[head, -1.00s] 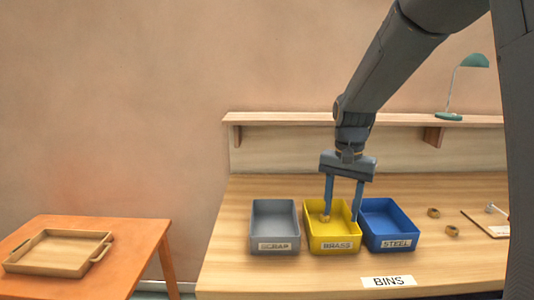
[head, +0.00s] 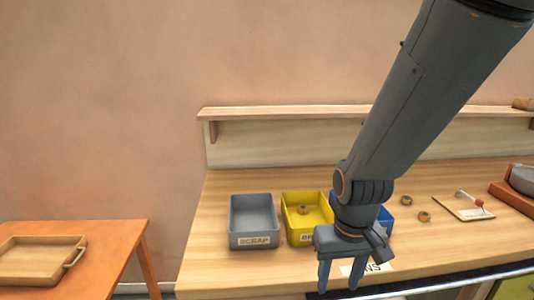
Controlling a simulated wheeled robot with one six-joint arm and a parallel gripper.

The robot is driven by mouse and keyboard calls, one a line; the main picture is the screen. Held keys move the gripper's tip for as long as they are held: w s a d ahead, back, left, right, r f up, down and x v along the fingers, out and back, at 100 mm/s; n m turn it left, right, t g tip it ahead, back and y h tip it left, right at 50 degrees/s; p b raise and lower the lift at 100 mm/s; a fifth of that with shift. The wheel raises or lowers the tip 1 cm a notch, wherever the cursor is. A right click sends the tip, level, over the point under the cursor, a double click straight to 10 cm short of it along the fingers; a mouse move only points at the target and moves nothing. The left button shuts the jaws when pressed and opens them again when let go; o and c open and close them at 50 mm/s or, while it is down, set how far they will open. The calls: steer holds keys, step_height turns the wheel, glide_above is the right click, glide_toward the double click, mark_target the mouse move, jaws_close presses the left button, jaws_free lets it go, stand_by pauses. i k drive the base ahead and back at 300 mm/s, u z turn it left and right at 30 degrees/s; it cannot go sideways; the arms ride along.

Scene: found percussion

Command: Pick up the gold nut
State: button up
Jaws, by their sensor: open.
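A small gold nut-like piece (head: 303,209) lies inside the yellow bin (head: 310,238), whose label is partly covered. Two more gold-brown nut-like rings, one farther back (head: 406,200) and one nearer (head: 424,216), lie on the bench right of the bins. I cannot tell which of them is the gold nut. My gripper (head: 338,288) is open and empty, fingers pointing down, near the bench's front edge in front of the yellow and blue bins. It is apart from all three pieces. My arm hides most of the blue bin (head: 386,222).
The grey SCRAP bin (head: 253,241) stands left of the yellow bin. A clipboard-like board (head: 465,212) with a red-tipped tool lies on the right of the wooden bench (head: 205,262). A shelf (head: 270,111) runs behind. A tray (head: 40,262) sits on the orange table (head: 110,235).

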mark_target(423, 216)
steer(key=k, duration=0.6)
steer(key=z, duration=0.05)
steer(key=i, duration=0.45)
steer(key=z, duration=0.8)
steer(key=i, duration=0.55)
steer(key=z, duration=0.65)
